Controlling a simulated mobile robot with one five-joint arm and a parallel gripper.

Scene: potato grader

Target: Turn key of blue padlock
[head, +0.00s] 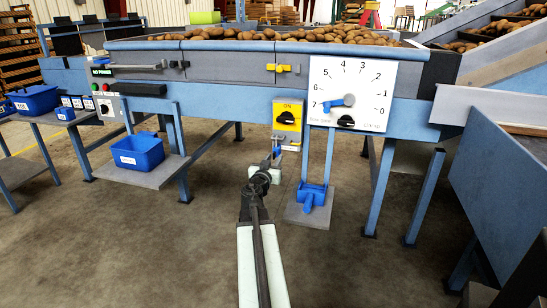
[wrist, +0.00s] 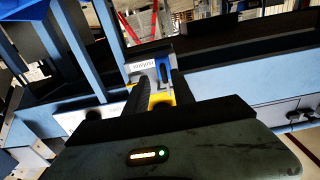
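A small grey-blue block with a lettered pale face (wrist: 144,66) shows just past my fingers in the wrist view. It looks like the blue padlock, but its key is not clearly visible. In the head view, a small blue-grey piece (head: 277,140) hangs at the lower left of the yellow switch box (head: 288,113), which has a black knob marked ON. My gripper (head: 274,156) is just below and in front of it. In the wrist view, my dark fingers (wrist: 157,88) have yellow showing between them. Whether they hold the key is hidden.
A white dial plate (head: 355,94) with a blue pointer is right of the switch box. A blue foot pedal (head: 312,195) stands on a grey plate below. Blue frame legs and a blue bin (head: 138,151) are left. The floor in front is clear.

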